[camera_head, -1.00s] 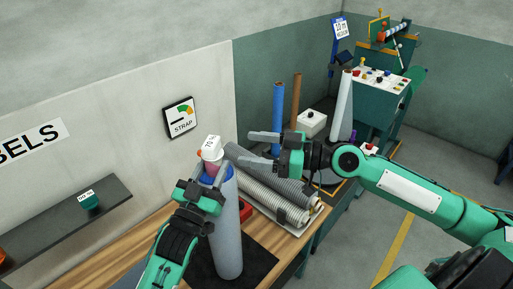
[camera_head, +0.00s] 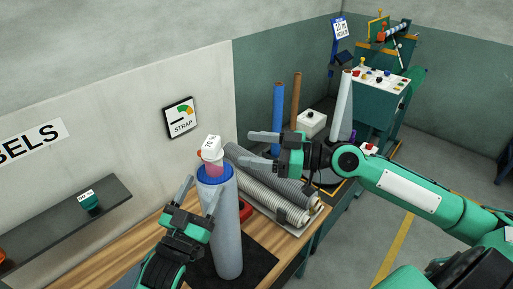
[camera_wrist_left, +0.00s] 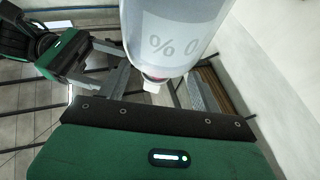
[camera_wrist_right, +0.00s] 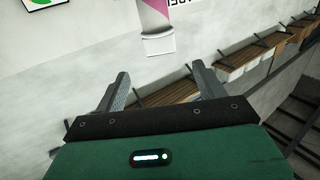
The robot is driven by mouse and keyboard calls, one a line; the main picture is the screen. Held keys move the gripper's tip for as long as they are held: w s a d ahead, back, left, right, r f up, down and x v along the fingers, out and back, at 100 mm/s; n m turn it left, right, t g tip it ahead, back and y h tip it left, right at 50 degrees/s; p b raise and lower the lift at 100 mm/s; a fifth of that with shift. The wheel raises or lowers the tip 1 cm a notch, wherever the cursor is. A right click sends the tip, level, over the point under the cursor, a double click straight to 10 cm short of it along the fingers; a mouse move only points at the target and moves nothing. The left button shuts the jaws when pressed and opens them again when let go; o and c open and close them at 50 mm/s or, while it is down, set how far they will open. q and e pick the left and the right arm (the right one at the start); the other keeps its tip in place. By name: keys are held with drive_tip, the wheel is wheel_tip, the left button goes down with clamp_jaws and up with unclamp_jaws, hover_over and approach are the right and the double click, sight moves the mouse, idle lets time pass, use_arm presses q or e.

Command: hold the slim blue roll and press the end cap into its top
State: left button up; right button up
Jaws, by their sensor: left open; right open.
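A tall blue-grey roll (camera_head: 227,225) stands upright with a bright blue top rim (camera_head: 205,178). A white piece (camera_head: 211,148) with a pink part below shows at its top; I cannot tell whether it sits in the top or behind it. A slim bright blue roll (camera_head: 277,112) stands further back. My left gripper (camera_head: 199,195) is open beside the near roll's upper left side, one finger overlapping its edge. The left wrist view shows a pale labelled roll (camera_wrist_left: 170,35) close ahead. My right gripper (camera_head: 263,148) is open and empty, pointing left. I cannot identify a separate end cap.
The near roll stands on a black mat (camera_head: 262,262) on a wooden bench. Grey netting rolls (camera_head: 270,200) lie to its right. A brown tube (camera_head: 296,98), a white box (camera_head: 311,123) and a pale roll (camera_head: 343,105) stand behind. A wall shelf (camera_head: 50,230) is at left.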

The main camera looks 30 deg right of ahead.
use_arm(q)
drive_tip(key=v, duration=0.3)
drive_tip(key=shift+w+a+f, duration=0.15)
drive_tip(key=shift+w+a, duration=0.05)
drive_tip(key=shift+w, duration=0.05)
drive_tip(key=w+a+f+n+t+y, duration=0.1)
drive_tip(key=w+a+f+n+y, duration=0.3)
drive_tip(key=w+a+f+y, duration=0.4)
drive_tip(key=w+a+f, duration=0.5)
drive_tip(key=a+f, duration=0.3)
drive_tip(key=shift+w+a+t, duration=0.3)
drive_tip(key=shift+w+t, duration=0.05)
drive_tip(key=shift+t, duration=0.05)
